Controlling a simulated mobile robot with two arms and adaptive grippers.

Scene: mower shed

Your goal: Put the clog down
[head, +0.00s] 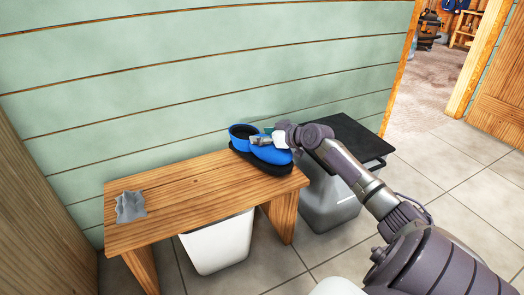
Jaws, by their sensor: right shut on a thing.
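The clog (241,132) is blue with a dark sole. It is at the right end of the wooden bench (195,191), close to the green wall. My right gripper (267,140) reaches in from the right and is shut on the clog. The gripper covers part of the clog's upper. The clog's sole looks to be at or just above the bench top; I cannot tell whether it touches. My left gripper is not in view.
A crumpled grey cloth (130,206) lies at the bench's left end. The middle of the bench top is clear. A white bin (218,245) stands under the bench. A grey bin with a black lid (345,143) stands right of it. A doorway opens at the upper right.

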